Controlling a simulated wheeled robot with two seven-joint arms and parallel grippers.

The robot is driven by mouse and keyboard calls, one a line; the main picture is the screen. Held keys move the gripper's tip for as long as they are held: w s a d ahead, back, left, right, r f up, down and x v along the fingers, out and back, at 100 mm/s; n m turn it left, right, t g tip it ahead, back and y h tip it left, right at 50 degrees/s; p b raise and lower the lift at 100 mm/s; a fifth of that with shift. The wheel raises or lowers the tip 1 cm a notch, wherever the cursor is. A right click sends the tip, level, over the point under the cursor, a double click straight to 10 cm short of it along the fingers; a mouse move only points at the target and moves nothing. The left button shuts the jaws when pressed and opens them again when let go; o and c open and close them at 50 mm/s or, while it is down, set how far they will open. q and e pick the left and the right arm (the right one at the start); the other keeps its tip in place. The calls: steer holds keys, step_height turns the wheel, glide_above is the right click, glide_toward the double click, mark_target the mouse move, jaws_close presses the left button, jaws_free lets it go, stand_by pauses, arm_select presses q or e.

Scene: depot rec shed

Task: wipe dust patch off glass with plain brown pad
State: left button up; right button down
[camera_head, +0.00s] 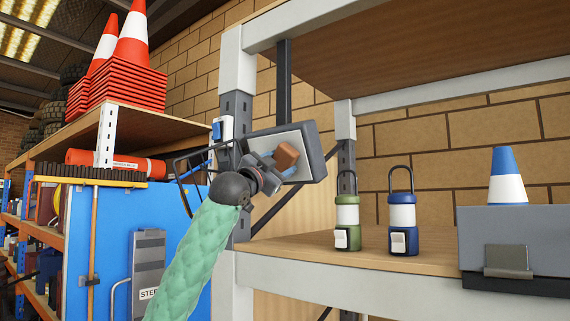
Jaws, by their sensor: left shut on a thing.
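The pad is in front of the pale glass face (275,139) of a dark-framed floodlight-like unit (318,153) by the shelf post. The pad overlaps the glass in the picture; I cannot tell whether it touches. No dust patch can be made out; the pad and gripper hide part of the glass. My left arm, in a green quilted sleeve, comes up from below. My right gripper is not in view.
A green lantern (347,216) and a blue lantern (402,218) stand on the wooden shelf (300,244) at right. Beside them is a grey bin (515,235) with a blue-and-white cone (506,175). A blue cabinet (105,225) stands at left, orange cones (130,60) above.

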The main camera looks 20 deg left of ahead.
arm_select(q)
steer(key=shift+w+a+r+p, duration=0.15)
steer(key=shift+w+a, duration=0.15)
steer(key=shift+a, duration=0.5)
steer(key=shift+w+a+f+p, duration=0.1)
steer(key=shift+w+a+p, duration=0.2)
steer(key=shift+a, duration=0.55)
steer(key=shift+w+a+r+p, duration=0.1)
steer(key=shift+w+a, duration=0.25)
steer(key=shift+a, duration=0.45)
steer(key=a, duration=0.1)
steer(key=w+a, duration=0.1)
steer(key=a, duration=0.1)
steer(key=shift+a+p, duration=0.3)
steer(key=shift+p, duration=0.1)
steer(key=shift+f, duration=0.2)
